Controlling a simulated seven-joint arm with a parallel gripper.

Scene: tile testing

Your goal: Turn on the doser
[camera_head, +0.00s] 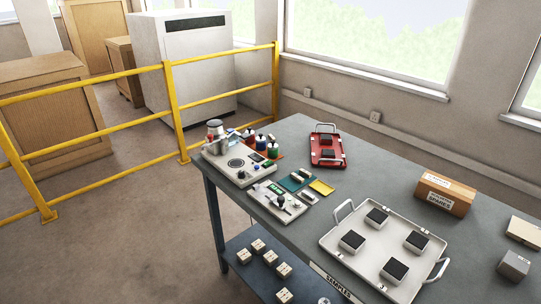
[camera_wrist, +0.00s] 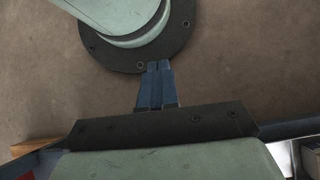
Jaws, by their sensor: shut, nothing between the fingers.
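Two pale bench devices stand at the left end of the grey table. The larger device (camera_head: 230,170) has a round dial, knobs and a metal vessel (camera_head: 215,130) at its back left. The smaller device (camera_head: 268,205) in front of it has a lit green display and dark controls. I cannot tell for certain which one is the doser, or whether it is on. My gripper (camera_wrist: 158,66) shows in the wrist view with its blue fingers together and empty, over brown floor. It is not in the head view, and neither device is clear in the wrist view.
On the table (camera_head: 400,173) are a red tray (camera_head: 327,161), a white tray (camera_head: 330,240) with dark-topped blocks, and a cardboard box (camera_head: 444,194). Small red, green and blue containers stand by the larger device. A yellow railing (camera_head: 172,100) runs behind.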

